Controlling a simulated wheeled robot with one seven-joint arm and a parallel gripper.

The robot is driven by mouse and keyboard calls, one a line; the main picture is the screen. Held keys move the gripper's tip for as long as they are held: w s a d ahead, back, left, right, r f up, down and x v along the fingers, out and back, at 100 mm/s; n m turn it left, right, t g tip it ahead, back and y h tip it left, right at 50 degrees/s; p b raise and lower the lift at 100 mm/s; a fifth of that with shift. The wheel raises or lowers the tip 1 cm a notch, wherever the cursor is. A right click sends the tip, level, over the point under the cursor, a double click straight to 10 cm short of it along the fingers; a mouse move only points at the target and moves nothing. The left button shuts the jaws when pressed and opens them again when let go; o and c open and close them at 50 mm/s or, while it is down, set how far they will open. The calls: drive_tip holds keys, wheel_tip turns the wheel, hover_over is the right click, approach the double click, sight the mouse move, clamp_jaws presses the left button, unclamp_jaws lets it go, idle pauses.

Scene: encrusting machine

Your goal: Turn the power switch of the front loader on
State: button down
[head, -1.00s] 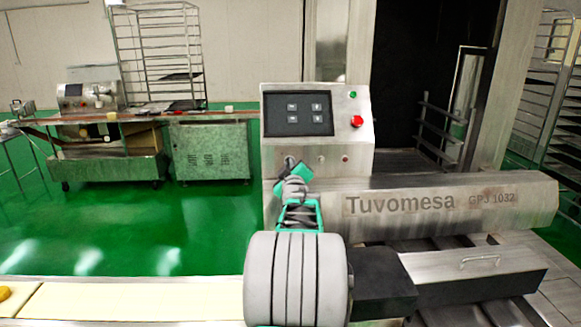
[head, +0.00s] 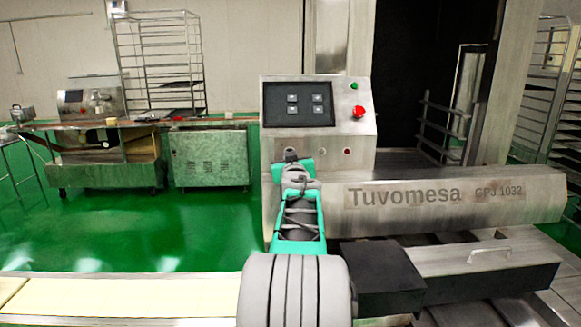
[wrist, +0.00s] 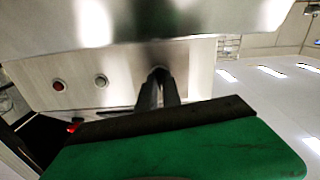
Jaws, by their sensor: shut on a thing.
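The front loader is a steel machine marked "Tuvomesa GPJ 1032" (head: 440,195), with an upright control box (head: 345,128) at its left end. The power switch is a small knob low on the left of the box face; it shows between the fingertips in the wrist view (wrist: 156,72) and is mostly covered in the head view. My gripper (head: 291,157) is at the box face, its two dark fingers (wrist: 158,88) shut on the switch. The switch's exact angle is hidden by the fingers.
The box also carries a dark screen (head: 298,104), a green light (head: 354,86), a red button (head: 359,112) and small round fittings right of the switch, one red (head: 347,151). A pale conveyor (head: 130,299) runs at the lower left. Green floor lies open behind it.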

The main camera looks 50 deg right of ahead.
drive_tip(key=m+b, duration=0.3)
drive_tip(key=m, duration=0.2)
drive_tip(key=shift+m, duration=0.3)
drive_tip(key=m+b, duration=0.2)
drive_tip(key=m, duration=0.2)
drive_tip(key=shift+r+m, duration=0.1)
drive_tip(key=shift+m, duration=0.3)
drive_tip(key=c, duration=1.5)
unclamp_jaws()
drive_tip(key=v, duration=0.8)
drive_tip(key=shift+b, duration=0.3)
